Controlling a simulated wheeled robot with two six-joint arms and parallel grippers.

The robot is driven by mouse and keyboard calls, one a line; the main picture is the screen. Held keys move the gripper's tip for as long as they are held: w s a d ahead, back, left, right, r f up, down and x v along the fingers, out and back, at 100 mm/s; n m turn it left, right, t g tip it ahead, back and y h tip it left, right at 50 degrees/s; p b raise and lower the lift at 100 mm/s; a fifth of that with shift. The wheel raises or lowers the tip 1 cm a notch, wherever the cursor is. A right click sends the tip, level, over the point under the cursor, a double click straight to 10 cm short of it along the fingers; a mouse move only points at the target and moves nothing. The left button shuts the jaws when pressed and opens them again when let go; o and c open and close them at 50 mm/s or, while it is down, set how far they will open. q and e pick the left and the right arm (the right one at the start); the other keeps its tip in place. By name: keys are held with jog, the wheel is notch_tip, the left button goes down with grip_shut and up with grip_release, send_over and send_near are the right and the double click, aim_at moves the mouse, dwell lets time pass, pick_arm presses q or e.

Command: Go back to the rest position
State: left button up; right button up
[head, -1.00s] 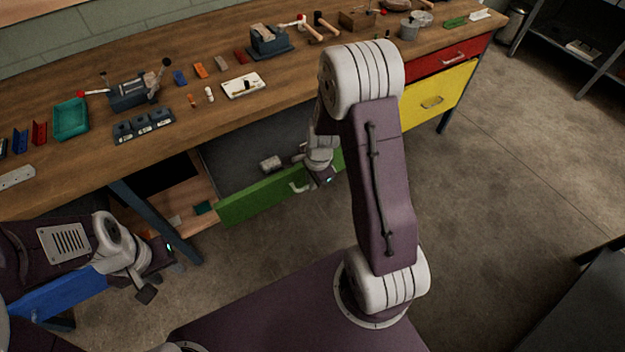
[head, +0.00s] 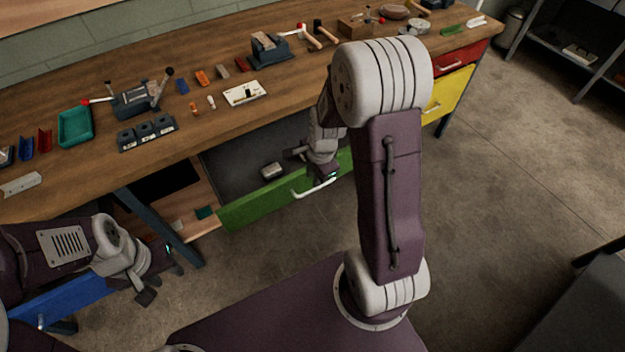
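My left gripper (head: 162,279) is low at the left, in front of the workbench and beside a blue drawer front (head: 65,297); its two fingers stand apart with nothing seen between them. My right arm rises in the middle of the head view and reaches down to the open green drawer (head: 262,202). My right gripper (head: 298,154) is at the drawer, above and behind its white handle (head: 315,188) and clear of it. Its fingers are small and partly hidden, so their opening is unclear. A small grey block (head: 272,171) lies in the drawer.
The wooden workbench (head: 215,118) holds a teal tray (head: 75,127), a black three-socket block (head: 147,133), a vise (head: 140,100) and several small parts. Red (head: 462,58) and yellow (head: 461,86) drawers are at the right. Open floor (head: 500,190) lies right of my arm.

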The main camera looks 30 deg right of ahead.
jog(key=shift+s+r, duration=0.1)
jog(key=shift+r, duration=0.7)
jog(key=a+r+n+p, duration=0.2)
jog(key=a+r+p, duration=0.15)
jog(key=r, duration=0.25)
jog(key=s+a+n+g, duration=0.1)
jog(key=s+a+n, duration=0.1)
jog(key=s+n, duration=0.8)
jog(key=n, duration=0.4)
jog(key=shift+s+a+n, duration=0.25)
jog(key=shift+n, duration=0.15)
